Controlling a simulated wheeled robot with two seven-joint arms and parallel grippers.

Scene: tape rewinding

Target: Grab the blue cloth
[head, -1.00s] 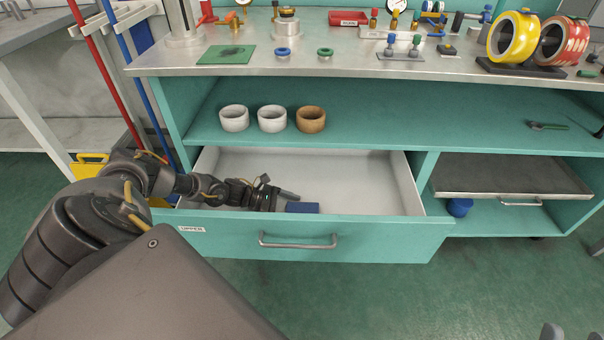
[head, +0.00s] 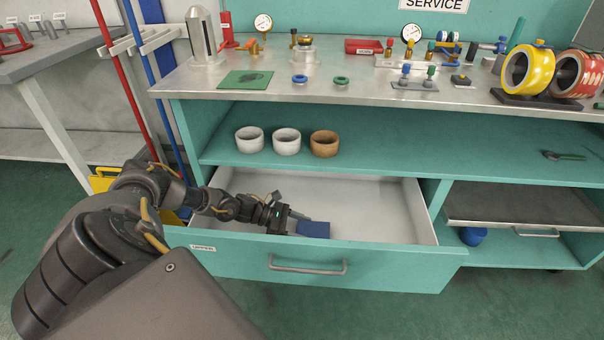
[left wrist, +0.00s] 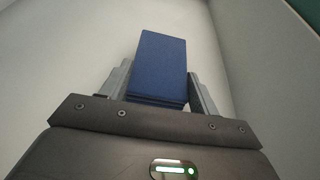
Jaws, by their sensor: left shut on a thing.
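The blue cloth (head: 313,229) is a folded, flat-looking rectangle in the open upper drawer (head: 380,205). It also shows in the left wrist view (left wrist: 160,66), standing out between the two fingers. My left gripper (head: 292,224) reaches into the drawer from the left and is shut on the cloth's near end; in the wrist view the fingers (left wrist: 158,88) flank it on both sides. Whether the cloth touches the drawer floor cannot be told. My right gripper is not in view.
The drawer front with its handle (head: 308,267) stands pulled out. Two white rings (head: 286,142) and a tan ring (head: 324,144) sit on the shelf above. The bench top (head: 215,82) holds tape rolls (head: 528,70), gauges and a green mat (head: 245,80). The drawer's right side is empty.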

